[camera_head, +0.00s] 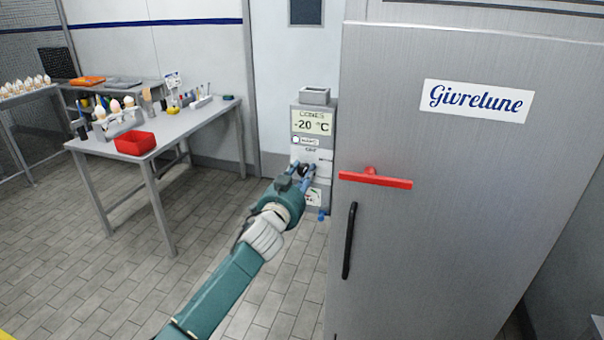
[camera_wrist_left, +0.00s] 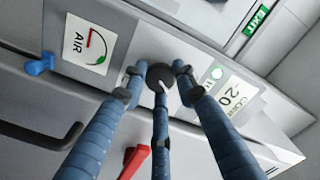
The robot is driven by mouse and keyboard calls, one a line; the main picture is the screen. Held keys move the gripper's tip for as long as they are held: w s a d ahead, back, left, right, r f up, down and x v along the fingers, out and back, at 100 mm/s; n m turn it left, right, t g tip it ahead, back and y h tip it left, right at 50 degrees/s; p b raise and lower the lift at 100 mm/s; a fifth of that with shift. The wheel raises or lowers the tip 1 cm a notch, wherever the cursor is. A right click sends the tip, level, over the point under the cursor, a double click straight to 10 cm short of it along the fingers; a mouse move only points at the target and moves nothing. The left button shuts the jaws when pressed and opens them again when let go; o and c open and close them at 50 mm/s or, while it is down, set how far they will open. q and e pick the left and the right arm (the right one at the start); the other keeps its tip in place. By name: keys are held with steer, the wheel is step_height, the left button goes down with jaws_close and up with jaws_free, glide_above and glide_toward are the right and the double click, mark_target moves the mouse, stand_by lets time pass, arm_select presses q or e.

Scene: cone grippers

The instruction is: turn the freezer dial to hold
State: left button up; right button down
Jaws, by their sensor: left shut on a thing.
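The freezer's grey control panel (camera_head: 299,120) stands left of the big freezer door. Its dark round dial (camera_wrist_left: 162,74) shows in the wrist view with a white pointer mark; the marks around it are too small or hidden to read. My left gripper (camera_head: 304,168) reaches the panel below the display. In the wrist view my left gripper (camera_wrist_left: 159,80) has its blue fingers around the dial, shut on it. In the head view the fingers mostly cover the dial. The display (camera_head: 311,123) reads CONES, -20 °C. My right gripper is in neither view.
The freezer door (camera_head: 450,230) carries a red lever (camera_head: 376,180) and a black handle (camera_head: 350,240), close to the right of my arm. A blue knob (camera_wrist_left: 40,65) sits by the AIR gauge (camera_wrist_left: 88,44). A table with a red bin (camera_head: 135,143) stands left; the floor between is clear.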

arm_select(q)
steer(key=m, duration=0.2)
steer(key=r+m, duration=0.1)
steer(key=m, duration=0.2)
steer(key=shift+d, duration=0.15)
stand_by(0.3)
steer(key=o, duration=0.9)
steer(key=shift+d, duration=0.1)
steer(key=shift+o, duration=1.2)
steer(key=shift+s+d+f, duration=0.1)
steer(key=shift+f, duration=0.1)
